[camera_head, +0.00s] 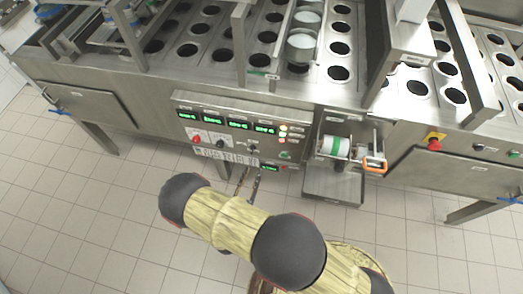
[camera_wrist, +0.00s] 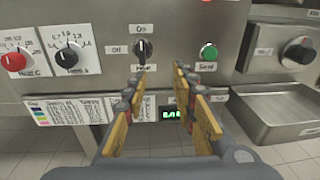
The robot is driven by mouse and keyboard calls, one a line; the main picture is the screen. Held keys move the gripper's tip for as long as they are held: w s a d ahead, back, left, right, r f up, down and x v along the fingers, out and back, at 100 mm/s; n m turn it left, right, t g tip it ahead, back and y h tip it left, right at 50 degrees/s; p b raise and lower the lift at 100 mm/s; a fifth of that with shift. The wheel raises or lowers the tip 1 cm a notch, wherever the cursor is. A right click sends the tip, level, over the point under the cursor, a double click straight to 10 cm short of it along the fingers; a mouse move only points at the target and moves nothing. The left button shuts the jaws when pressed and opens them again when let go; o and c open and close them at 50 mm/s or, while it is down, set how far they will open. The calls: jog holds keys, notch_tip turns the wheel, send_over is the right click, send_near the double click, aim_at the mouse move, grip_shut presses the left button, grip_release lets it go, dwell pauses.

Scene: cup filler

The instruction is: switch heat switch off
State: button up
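The heat switch (camera_wrist: 143,48) is a black rotary knob on the steel panel, upper middle in the wrist view. Its grip stands upright, toward the "On" label above it; an "Off" label is at its left and a "Heat" label below. My gripper (camera_wrist: 161,72) is open and empty in front of the panel. Its left finger is just below the knob and its right finger is to the right of it. I cannot tell whether either touches. In the head view my gripper (camera_head: 249,182) is at the panel's lower edge, partly hidden by my arm.
A green button (camera_wrist: 208,52) is to the right of the switch. A black dial (camera_wrist: 70,57) and a red dial (camera_wrist: 15,61) are at the left. A printed chart (camera_wrist: 68,111) hangs below. A steel tray (camera_wrist: 290,113) juts out at the right.

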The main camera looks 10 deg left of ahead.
aim_at(251, 152)
jog(key=shift+t+y, duration=0.4)
jog(key=shift+y, duration=0.2)
jog(key=shift+w+a+r+b, duration=0.25)
jog(key=shift+w+a+b, duration=0.05)
jog(key=shift+w, duration=1.1)
jog(key=shift+w+a+r+b, duration=0.25)
jog(key=shift+w+a+b, duration=0.1)
jog(key=shift+w, duration=1)
jog(key=shift+w+a+r+b, duration=0.25)
jog(key=shift+w+b, duration=0.05)
jog(key=shift+w, duration=1.1)
jog(key=shift+c, duration=0.3)
grip_shut()
